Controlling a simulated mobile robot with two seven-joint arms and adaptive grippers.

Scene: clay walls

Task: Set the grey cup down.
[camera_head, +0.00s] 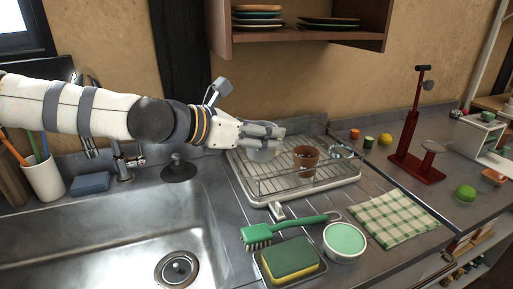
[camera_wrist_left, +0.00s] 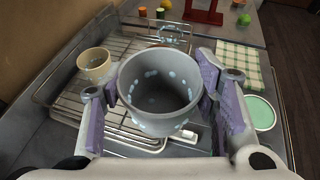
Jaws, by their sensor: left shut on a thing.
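The grey cup (camera_wrist_left: 158,92) sits between the purple-padded fingers of my left gripper (camera_head: 268,132), mouth facing the wrist camera. In the head view the cup (camera_head: 262,154) shows partly below the fingers, at the left part of the wire dish rack (camera_head: 318,186). The gripper is shut on it. I cannot tell whether its base touches the rack. A brown cup (camera_head: 306,160) stands in the rack to its right. A cream cup (camera_wrist_left: 95,65) stands in the rack on the wall side in the wrist view. My right gripper is not in view.
The sink (camera_head: 110,235) lies left of the rack. A green brush (camera_head: 285,230), sponge (camera_head: 290,258), green-topped bowl (camera_head: 344,241) and checked cloth (camera_head: 394,218) lie in front and to the right. An open shelf with plates (camera_head: 258,15) hangs above.

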